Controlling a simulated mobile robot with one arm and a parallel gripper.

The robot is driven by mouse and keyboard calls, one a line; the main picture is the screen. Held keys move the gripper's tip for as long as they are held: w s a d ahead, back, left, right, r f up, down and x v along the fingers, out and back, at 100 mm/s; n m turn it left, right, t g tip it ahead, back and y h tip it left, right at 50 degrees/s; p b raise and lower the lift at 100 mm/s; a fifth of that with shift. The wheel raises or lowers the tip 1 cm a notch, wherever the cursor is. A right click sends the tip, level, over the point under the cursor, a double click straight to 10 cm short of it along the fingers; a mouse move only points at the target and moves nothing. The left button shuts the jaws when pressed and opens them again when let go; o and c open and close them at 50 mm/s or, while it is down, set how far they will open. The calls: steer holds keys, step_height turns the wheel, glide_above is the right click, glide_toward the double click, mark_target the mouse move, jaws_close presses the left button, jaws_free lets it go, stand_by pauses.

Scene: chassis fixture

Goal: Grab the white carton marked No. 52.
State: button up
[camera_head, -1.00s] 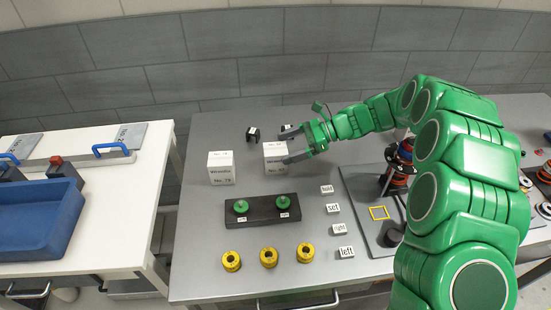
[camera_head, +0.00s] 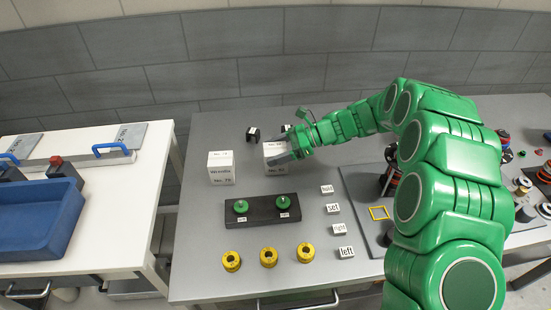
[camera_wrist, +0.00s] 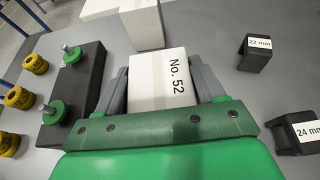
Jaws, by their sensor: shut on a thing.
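The white carton marked No. 52 (camera_wrist: 160,76) stands between the two fingers of my gripper (camera_wrist: 161,92) in the wrist view, its label facing the camera. In the head view the carton (camera_head: 276,168) stands upright on the grey table, and my gripper (camera_head: 280,152) reaches it from the right. The gripper is shut on the carton, a grey finger along each side. Part of the carton is hidden by the gripper in the head view.
Another white carton (camera_head: 221,168) stands to the left. Black brackets (camera_wrist: 254,54) lie close by. A dark block with green knobs (camera_head: 262,211), yellow rings (camera_head: 268,257) and small word labels (camera_head: 333,208) are nearer the front. A blue bin (camera_head: 38,222) is on the left table.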

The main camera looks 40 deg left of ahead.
steer(key=shift+c, duration=0.7)
steer(key=shift+r, duration=0.15)
steer(key=shift+r, duration=0.2)
steer(key=r, duration=0.3)
steer(key=shift+s+d+r, duration=0.15)
steer(key=shift+d, duration=0.05)
steer(key=s+d+r, duration=0.8)
steer(key=d+r, duration=0.1)
steer(key=d, duration=0.1)
steer(key=shift+s+d, duration=0.15)
steer(key=shift+s, duration=0.2)
